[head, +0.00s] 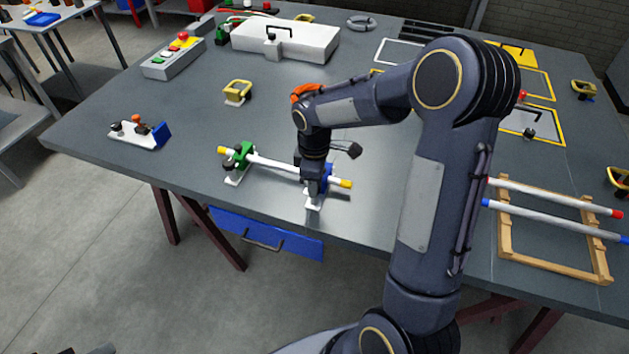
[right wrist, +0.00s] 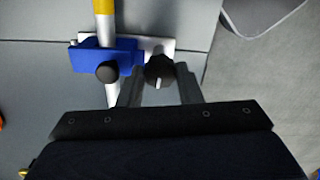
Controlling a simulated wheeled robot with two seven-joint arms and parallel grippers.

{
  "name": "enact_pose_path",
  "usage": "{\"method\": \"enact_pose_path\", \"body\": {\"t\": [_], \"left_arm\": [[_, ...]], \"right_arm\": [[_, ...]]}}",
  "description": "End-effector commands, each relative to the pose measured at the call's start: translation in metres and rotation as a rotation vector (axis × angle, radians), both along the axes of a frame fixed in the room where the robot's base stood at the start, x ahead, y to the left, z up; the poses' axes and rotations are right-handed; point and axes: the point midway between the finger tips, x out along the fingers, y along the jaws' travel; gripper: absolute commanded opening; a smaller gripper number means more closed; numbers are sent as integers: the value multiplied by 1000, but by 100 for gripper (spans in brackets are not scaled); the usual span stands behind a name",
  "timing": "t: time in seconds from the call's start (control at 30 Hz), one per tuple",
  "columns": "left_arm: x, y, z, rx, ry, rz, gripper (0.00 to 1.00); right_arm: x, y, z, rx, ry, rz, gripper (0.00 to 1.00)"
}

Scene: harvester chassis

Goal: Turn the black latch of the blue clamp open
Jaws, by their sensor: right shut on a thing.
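The blue clamp (right wrist: 87,55) sits on a small white base and holds the yellow-ended white rod (head: 270,164). In the head view my gripper mostly hides it. Its black latch (right wrist: 158,68), a round knob with a white mark, is on the right side of the base in the right wrist view. My right gripper (right wrist: 161,82) is shut on this latch, one finger on each side. In the head view the right gripper (head: 314,186) points down over the clamp near the table's front edge. My left gripper is not in view.
The green clamp (head: 240,158) supports the rod's left part. A white block with a blue end (head: 150,134) lies to the left. A wooden rack (head: 552,247) with two rods stands at the right. A blue drawer (head: 265,233) hangs under the table (head: 195,103). The table's middle left is mostly clear.

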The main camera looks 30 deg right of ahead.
Motion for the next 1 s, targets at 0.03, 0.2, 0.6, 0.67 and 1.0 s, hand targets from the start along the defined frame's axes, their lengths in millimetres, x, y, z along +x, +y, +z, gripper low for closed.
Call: {"method": "enact_pose_path", "body": {"t": [0.03, 0.2, 0.6, 0.67, 1.0], "left_arm": [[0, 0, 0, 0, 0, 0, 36], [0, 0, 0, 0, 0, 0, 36], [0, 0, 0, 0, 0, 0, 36], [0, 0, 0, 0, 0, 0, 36], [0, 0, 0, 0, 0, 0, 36]], "right_arm": [[0, -1, 1, 0, -2, 19, 9], [1, -1, 1, 0, -2, 73, 9], [1, 0, 1, 0, -2, 105, 9], [1, 0, 1, 0, -2, 105, 9], [1, 0, 0, 0, -2, 103, 53]]}}
